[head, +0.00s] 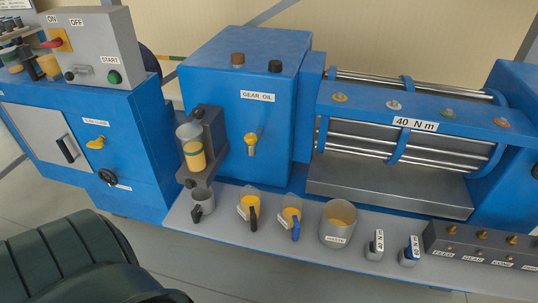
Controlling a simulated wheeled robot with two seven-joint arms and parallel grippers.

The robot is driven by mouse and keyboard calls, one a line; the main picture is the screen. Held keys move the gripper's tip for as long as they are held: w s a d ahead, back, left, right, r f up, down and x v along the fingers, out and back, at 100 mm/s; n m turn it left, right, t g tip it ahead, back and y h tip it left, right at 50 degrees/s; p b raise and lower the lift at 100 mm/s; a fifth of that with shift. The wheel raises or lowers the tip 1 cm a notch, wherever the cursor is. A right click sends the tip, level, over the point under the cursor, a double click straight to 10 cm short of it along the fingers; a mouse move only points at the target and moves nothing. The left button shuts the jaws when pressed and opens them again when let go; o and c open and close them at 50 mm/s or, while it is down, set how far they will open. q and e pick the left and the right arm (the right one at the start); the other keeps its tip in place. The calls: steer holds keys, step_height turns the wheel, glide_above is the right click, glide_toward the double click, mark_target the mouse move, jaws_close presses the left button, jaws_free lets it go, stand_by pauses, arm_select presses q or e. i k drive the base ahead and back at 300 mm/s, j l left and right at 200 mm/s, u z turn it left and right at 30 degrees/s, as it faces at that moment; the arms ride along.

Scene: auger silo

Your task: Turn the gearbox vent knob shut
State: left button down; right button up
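The blue gearbox housing (215,100) labelled GEAR OIL stands in the middle of the head view. On its top are a brown knob (238,59) at left and a black knob (275,66) at right. Neither carries a readable label, so I cannot tell which is the vent knob or whether it is open. A yellow tap (251,143) sits on the front face. A sight glass (191,147) with amber oil is mounted at the left edge. Neither of my grippers is in view.
Several jugs, including a large grey one (338,224), stand on the front shelf (300,251). A control box (95,40) and blue cabinet (140,150) are at left. A roller frame (405,105) is at right. A dark green padded shape (75,255) fills the lower left.

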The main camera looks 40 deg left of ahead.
mark_target(251, 138)
steer(key=i+l, duration=0.1)
steer(key=l, duration=0.5)
steer(key=i+l, duration=0.1)
steer(key=l, duration=0.5)
steer(key=i+l+u, duration=0.1)
steer(key=l, duration=0.5)
steer(key=u, duration=1.75)
